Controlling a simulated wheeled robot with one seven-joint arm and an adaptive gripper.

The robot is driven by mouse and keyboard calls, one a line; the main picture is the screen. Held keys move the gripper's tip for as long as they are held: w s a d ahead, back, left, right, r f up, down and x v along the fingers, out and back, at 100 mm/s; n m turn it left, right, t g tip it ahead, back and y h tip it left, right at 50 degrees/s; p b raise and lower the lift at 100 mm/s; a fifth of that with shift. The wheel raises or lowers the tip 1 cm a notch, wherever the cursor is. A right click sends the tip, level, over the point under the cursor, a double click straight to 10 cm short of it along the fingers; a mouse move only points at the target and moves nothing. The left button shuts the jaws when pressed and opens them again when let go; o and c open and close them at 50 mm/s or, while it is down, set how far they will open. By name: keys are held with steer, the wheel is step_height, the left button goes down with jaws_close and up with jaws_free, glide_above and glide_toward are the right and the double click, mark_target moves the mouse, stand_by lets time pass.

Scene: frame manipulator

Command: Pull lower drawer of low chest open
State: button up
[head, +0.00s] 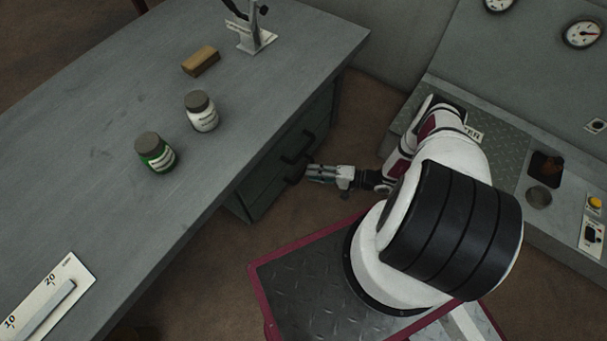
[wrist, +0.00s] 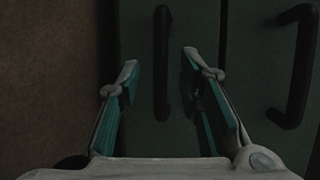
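The low chest (head: 262,182) is dark green and stands under the grey tabletop, with two black bar handles on its front. My gripper (head: 309,173) is in front of the chest at the lower drawer's handle (head: 294,172). In the wrist view my gripper (wrist: 159,72) is open, with teal-padded fingers on either side of that handle (wrist: 162,65). No finger visibly grips it. The upper drawer's handle (wrist: 294,65) is outside the fingers, to the right. Both drawers look closed.
The tabletop (head: 90,110) carries a green jar (head: 155,153), a white jar (head: 202,112), a wooden block (head: 201,61) and a small stand (head: 250,38). A console with gauges (head: 582,34) is at the right. Brown floor (head: 352,110) lies open between chest and console.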

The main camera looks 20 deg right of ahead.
mark_target(303, 172)
steer(key=shift+b+x, duration=0.45)
steer(key=shift+x, duration=1.7)
jaws_close()
